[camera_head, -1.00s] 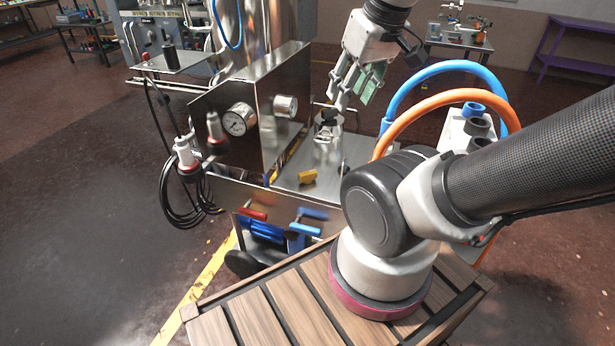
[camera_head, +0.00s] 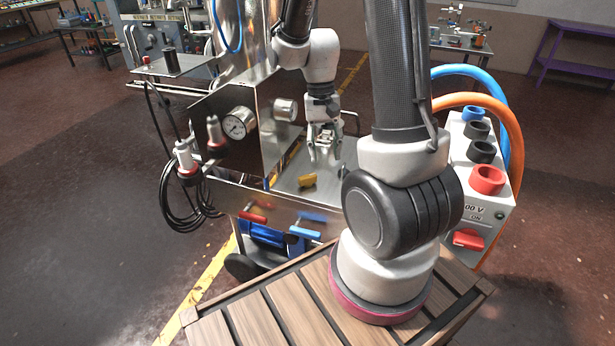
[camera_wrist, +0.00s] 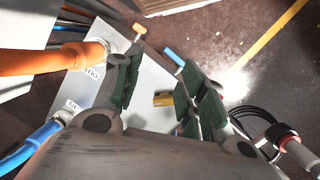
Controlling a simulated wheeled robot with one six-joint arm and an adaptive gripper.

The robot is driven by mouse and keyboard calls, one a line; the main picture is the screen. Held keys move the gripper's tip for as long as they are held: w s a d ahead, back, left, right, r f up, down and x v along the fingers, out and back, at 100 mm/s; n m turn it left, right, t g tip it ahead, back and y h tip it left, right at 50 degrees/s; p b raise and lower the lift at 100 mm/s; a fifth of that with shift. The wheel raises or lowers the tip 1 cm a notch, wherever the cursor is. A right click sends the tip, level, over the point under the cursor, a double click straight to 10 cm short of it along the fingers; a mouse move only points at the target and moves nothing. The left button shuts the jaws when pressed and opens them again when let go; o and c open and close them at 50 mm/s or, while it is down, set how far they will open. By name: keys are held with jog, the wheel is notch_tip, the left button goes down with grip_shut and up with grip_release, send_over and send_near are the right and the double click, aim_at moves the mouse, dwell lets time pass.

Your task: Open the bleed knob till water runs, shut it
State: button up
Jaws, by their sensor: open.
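My gripper (camera_head: 325,150) points down over the steel deck (camera_head: 345,178) of the film-wrapped machine, with its fingers spread and nothing between them. In the wrist view the gripper (camera_wrist: 162,68) frames a small yellow piece (camera_wrist: 163,98), which lies lower, on the deck. In the head view that yellow piece (camera_head: 307,181) is left of and below the fingers. A small tan knob (camera_wrist: 138,30) shows beyond the left fingertip, beside the orange hose. I cannot tell for sure which part is the bleed knob. No running water shows.
A gauge (camera_head: 238,121) and steel panel stand left of my gripper. The orange hose (camera_wrist: 45,62) and blue hose (camera_wrist: 35,145) meet the machine in the wrist view. A grey socket box (camera_head: 490,215) stands right. Red and blue handles (camera_head: 252,217) hang at the front.

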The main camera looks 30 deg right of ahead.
jog(key=w+d+f+m, duration=0.1)
jog(key=w+f+m, duration=0.45)
jog(key=f, duration=0.45)
jog(key=m+t, duration=0.2)
jog(key=m, duration=0.4)
send_over(307, 176)
jog(key=shift+s+f+n, duration=0.25)
jog(key=shift+s, duration=0.1)
jog(key=shift+w+d+m, duration=0.1)
jog(key=shift+w+m, duration=0.35)
jog(key=shift+m, duration=0.45)
jog(key=shift+f, duration=0.25)
notch_tip(307, 176, down, 7)
jog(key=shift+f, duration=0.2)
jog(key=shift+c, duration=0.2)
grip_shut()
